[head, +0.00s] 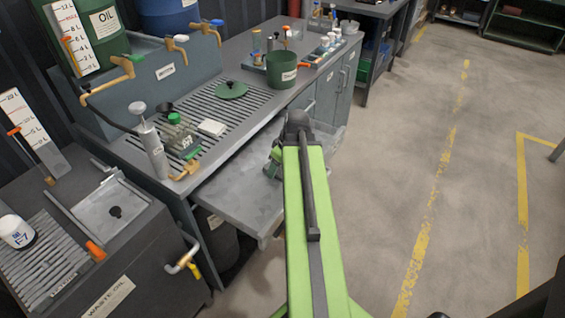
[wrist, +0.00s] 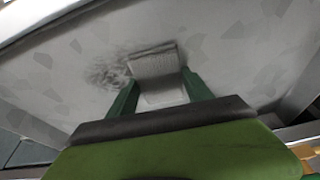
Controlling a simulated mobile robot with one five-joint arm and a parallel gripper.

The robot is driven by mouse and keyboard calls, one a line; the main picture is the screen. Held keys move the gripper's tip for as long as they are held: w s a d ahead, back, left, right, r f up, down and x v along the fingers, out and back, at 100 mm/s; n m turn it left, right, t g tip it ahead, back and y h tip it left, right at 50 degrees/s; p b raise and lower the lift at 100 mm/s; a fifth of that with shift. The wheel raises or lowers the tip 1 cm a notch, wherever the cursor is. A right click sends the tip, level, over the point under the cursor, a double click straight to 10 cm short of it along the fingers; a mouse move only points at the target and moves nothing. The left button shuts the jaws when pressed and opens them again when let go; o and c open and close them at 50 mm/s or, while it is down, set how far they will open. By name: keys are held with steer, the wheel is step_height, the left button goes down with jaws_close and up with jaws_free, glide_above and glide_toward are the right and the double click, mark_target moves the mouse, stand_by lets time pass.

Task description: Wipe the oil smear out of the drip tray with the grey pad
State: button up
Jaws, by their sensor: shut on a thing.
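The drip tray (head: 228,200) is a grey metal tray pulled out below the slatted bench; its pale floor fills most of the wrist view (wrist: 225,50). A dark oil smear (wrist: 108,72) is on the tray floor, just left of the pad. The grey pad (wrist: 155,62) sits between the green fingers of my gripper (wrist: 158,88), at or close above the tray floor; I cannot tell whether it touches. My gripper is shut on the pad. In the head view my gripper (head: 273,162) is over the tray's right part, mostly hidden by my arm.
A waste oil unit (head: 120,240) stands at the left. The floor at the right is clear.

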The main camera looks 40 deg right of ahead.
steer(key=shift+s+d, duration=0.15)
steer(key=shift+s, duration=0.65)
steer(key=shift+w+d, duration=0.6)
steer(key=shift+d, duration=1.85)
steer(key=shift+w+d, duration=0.65)
steer(key=shift+d, duration=1.8)
steer(key=shift+w+d, duration=0.6)
steer(key=shift+d, duration=1.85)
steer(key=shift+s+d, duration=0.1)
steer(key=shift+s, duration=0.8)
steer(key=shift+s+a, duration=0.2)
steer(key=shift+a, duration=0.7)
steer(key=shift+s+a, duration=0.2)
steer(key=shift+a, duration=0.7)
steer(key=shift+s+a, duration=0.25)
steer(key=shift+a, duration=0.6)
steer(key=shift+s+a, duration=0.25)
steer(key=shift+a, duration=0.6)
steer(key=shift+s+a, duration=0.25)
steer(key=shift+a, duration=0.6)
steer(key=shift+s+a+r, duration=0.1)
steer(key=shift+s+a, duration=0.1)
steer(key=shift+a, duration=0.75)
steer(key=shift+s+a+f, duration=0.1)
steer(key=shift+s+a, duration=0.1)
steer(key=shift+a, duration=0.75)
steer(key=shift+s+a+r, duration=0.1)
steer(key=shift+s+a, duration=0.1)
steer(key=shift+a, duration=0.75)
